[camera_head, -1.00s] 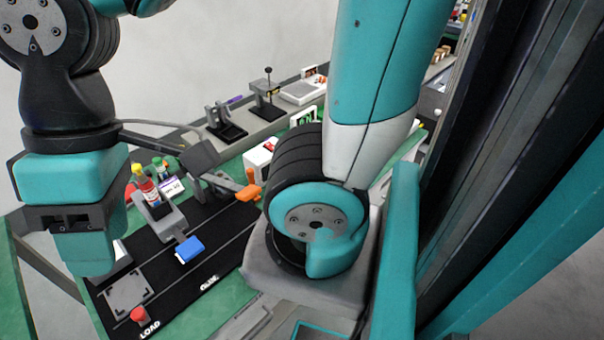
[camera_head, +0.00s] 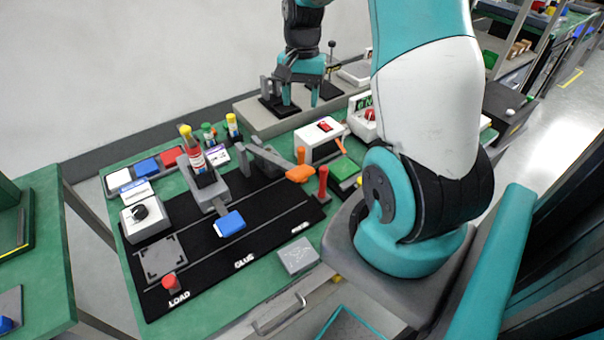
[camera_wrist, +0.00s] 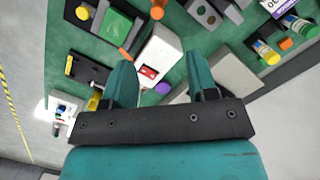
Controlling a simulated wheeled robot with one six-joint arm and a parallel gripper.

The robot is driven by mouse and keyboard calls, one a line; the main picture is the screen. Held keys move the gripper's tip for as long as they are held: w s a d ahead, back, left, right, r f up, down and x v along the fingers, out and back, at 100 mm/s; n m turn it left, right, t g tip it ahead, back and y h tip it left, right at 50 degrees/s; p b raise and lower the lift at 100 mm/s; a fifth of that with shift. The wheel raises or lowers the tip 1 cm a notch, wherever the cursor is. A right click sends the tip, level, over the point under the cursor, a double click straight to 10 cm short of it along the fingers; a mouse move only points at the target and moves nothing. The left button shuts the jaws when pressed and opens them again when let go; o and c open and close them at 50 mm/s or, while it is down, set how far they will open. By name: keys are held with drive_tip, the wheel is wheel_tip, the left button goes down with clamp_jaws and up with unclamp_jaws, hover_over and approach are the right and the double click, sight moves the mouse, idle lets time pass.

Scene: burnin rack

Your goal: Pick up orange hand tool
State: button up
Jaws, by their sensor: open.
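Several orange parts show, and I cannot tell which is the hand tool. In the head view an orange grip (camera_head: 300,174) lies at the end of a grey lever, with a small orange upright behind it. A thin orange piece (camera_head: 339,146) leans beside the white switch box (camera_head: 321,140). In the wrist view an orange stick (camera_wrist: 125,52) lies left of the white box, and an orange knob (camera_wrist: 157,11) is at the top. My gripper (camera_head: 301,92) is open over the back shelf. In the wrist view its fingers (camera_wrist: 163,80) are apart with nothing held.
A black mat (camera_head: 265,233) covers much of the green bench. A blue block (camera_head: 230,222) sits on the mat. A red upright handle (camera_head: 322,183) stands near the lever grip. Fixtures crowd the back shelf (camera_head: 250,113).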

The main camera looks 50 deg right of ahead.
drive_tip(key=p, duration=0.2)
approach(301, 158)
drive_tip(key=f, duration=0.5)
drive_tip(key=shift+w+f, duration=0.2)
drive_tip(key=shift+f, duration=0.05)
drive_tip(key=shift+s+a+f+p, duration=0.15)
drive_tip(key=shift+f+p, duration=0.25)
drive_tip(key=shift+f, duration=0.95)
drive_tip(key=shift+s+a+f+p, duration=0.15)
drive_tip(key=shift+f+p, duration=0.25)
drive_tip(key=shift+f, duration=0.9)
drive_tip(key=shift+c, duration=0.5)
clamp_jaws()
